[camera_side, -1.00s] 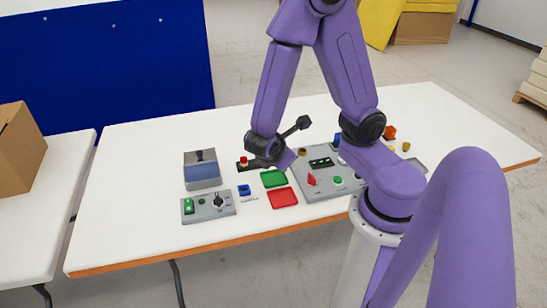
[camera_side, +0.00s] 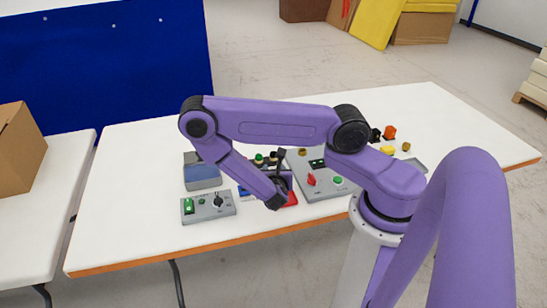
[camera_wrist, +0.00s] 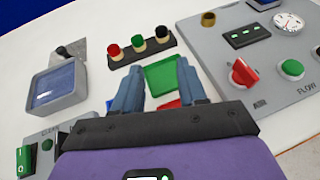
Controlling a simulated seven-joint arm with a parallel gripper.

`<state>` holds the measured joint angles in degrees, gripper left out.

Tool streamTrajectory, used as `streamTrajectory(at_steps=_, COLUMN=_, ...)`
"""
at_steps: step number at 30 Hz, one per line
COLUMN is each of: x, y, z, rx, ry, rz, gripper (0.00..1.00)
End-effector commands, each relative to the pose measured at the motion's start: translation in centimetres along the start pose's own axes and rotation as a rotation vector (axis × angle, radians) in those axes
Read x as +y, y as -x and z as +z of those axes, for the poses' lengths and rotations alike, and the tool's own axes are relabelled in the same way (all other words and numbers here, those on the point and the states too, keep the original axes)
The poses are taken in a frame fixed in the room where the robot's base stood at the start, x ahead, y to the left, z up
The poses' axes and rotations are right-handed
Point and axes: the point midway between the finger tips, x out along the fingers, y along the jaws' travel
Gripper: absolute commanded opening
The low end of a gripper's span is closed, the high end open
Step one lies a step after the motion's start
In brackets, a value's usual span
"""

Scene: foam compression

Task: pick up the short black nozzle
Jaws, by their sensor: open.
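A black rack (camera_wrist: 141,53) holds upright pieces with red, green and black tops in the wrist view. The black-topped piece (camera_wrist: 162,34) stands at its right end; it may be the short black nozzle, but I cannot be sure. Another small black object (camera_side: 375,135) lies beside an orange one at the right of the table in the side view. My gripper (camera_wrist: 160,68) is open and empty, its two fingers spread above the green tray, short of the rack. In the side view my arm partly hides the rack and trays.
A green tray (camera_wrist: 164,73) and a mostly hidden red tray lie below the fingers. A grey panel (camera_wrist: 250,85) with a red knob and gauge stands at right. A screen box (camera_wrist: 55,88) and a switch box (camera_wrist: 38,150) stand at left.

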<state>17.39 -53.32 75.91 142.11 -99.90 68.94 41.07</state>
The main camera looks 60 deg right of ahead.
Motion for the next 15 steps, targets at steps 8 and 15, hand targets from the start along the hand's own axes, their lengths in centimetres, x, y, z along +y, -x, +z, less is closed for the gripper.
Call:
streamTrajectory(at_steps=8, x=-0.3, y=-4.2, z=-0.1, rx=0.003, ry=-0.004, rz=-0.009, gripper=0.41)
streamTrajectory(at_steps=15, x=-0.2, y=-8.7, z=-0.1, rx=0.001, ry=-0.005, rz=-0.007, gripper=0.41)
